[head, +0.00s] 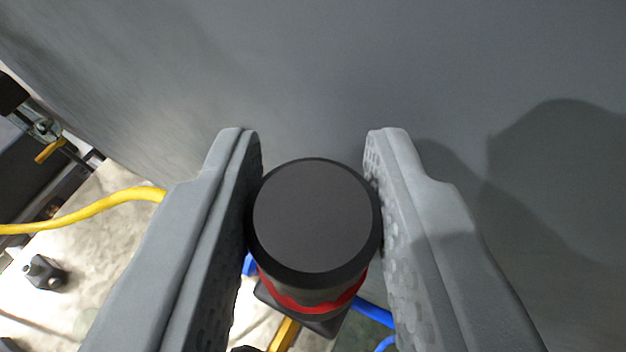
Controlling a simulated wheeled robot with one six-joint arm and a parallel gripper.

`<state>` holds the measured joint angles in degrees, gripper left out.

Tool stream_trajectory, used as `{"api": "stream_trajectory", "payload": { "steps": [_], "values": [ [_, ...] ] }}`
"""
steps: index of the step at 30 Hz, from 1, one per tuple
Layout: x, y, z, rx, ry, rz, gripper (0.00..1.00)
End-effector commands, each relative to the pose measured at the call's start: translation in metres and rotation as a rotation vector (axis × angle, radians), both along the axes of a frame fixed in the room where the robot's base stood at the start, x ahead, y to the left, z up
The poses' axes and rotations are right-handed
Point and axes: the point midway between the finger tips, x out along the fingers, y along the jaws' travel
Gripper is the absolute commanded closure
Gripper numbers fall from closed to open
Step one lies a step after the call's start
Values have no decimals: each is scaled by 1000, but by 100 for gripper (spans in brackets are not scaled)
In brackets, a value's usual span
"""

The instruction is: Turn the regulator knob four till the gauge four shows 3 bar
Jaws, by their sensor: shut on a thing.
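A round black knob (314,216) with a flat dark grey top and a red ring (312,300) below it sits at the centre of the head view. I take it to be regulator knob four, though no number shows on it. My gripper (314,165) is shut on the knob, with one grey finger pad against its left side and one against its right. The knob's lower body is partly hidden behind its cap and the fingers. Gauge four is not in view, so its reading cannot be seen.
A large plain grey surface (310,70) fills the top and right, with shadows at right. A yellow hose (90,211) runs in from the left. A blue hose (372,313) shows below the knob. A small black fitting (44,272) lies on a pale surface at lower left.

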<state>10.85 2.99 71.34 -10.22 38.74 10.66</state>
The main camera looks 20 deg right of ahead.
Motion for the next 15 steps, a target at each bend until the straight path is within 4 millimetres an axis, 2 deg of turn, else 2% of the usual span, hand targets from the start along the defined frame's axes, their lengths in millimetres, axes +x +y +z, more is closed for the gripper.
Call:
{"api": "stream_trajectory", "payload": {
  "steps": [2,3,6,15],
  "values": [
    [0,0,0,0,1,0,94],
    [0,0,0,0,1,0,69],
    [0,0,0,0,1,0,50],
    [-1,0,0,0,0,0,49]
  ]
}}
